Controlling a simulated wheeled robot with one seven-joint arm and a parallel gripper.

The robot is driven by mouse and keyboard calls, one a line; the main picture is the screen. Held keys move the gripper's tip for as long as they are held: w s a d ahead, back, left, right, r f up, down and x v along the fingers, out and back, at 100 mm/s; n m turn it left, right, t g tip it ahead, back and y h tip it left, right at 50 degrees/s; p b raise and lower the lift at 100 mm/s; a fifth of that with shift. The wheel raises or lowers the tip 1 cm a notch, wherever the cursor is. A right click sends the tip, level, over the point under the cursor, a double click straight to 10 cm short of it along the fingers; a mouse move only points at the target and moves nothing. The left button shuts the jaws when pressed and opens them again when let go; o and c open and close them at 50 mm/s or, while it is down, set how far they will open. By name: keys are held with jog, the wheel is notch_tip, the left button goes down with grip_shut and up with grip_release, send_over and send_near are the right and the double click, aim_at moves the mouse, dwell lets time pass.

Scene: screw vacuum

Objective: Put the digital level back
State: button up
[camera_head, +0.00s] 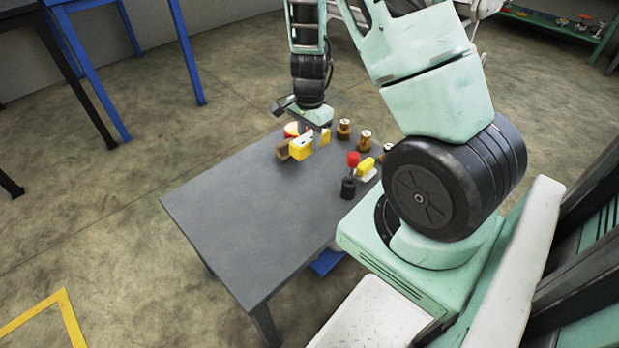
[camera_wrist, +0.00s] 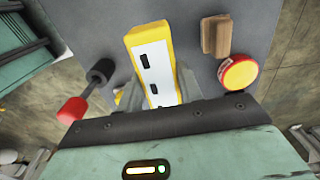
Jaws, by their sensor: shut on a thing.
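The digital level appears to be the yellow block (camera_head: 300,149) near the far edge of the table in the head view. In the wrist view the level (camera_wrist: 151,62) has a yellow edge and a pale face with dark windows. My gripper (camera_head: 312,138) points down over it and is shut on it, with one grey finger on each side in the wrist view. The lower end of the level is hidden behind my gripper body. I cannot tell whether the level touches the table.
On the grey table (camera_head: 240,215), a wooden block (camera_wrist: 215,36) and a round red-and-yellow object (camera_wrist: 238,72) lie close beside the level. A red-topped black tool (camera_head: 352,160), a yellow piece on a pale holder (camera_head: 366,168) and brown cylinders (camera_head: 344,129) stand right. The table's near left is clear.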

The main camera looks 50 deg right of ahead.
aim_at(309, 174)
notch_tip(309, 174, down, 10)
jog(key=b, duration=0.3)
jog(key=shift+r+b, duration=0.25)
jog(key=shift+b, duration=0.1)
jog(key=shift+f, duration=0.15)
jog(key=o, duration=1.2)
